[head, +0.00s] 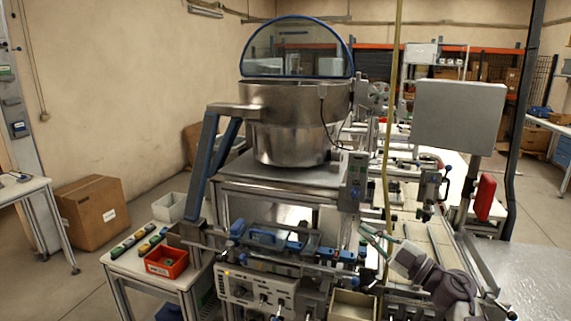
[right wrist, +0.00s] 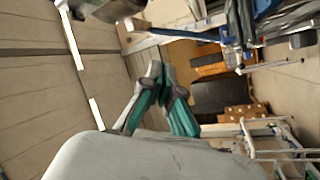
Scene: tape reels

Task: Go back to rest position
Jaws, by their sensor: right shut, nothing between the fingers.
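My right gripper (head: 366,231) shows at the lower right of the head view, in front of the machine bench. My grey arm comes up behind it from the bottom right. In the right wrist view my right gripper (right wrist: 157,72) shows its green and grey fingers closed together with nothing between them. Its tips look clear of any object, though their exact distance from the bench in the head view is hard to tell. My left gripper is not in view.
A steel bowl feeder (head: 290,120) stands on the central bench. A red bin (head: 166,262) sits on a small side table at the left. A grey box (head: 458,117) stands at upper right, above a red device (head: 485,197). Open floor lies at lower left.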

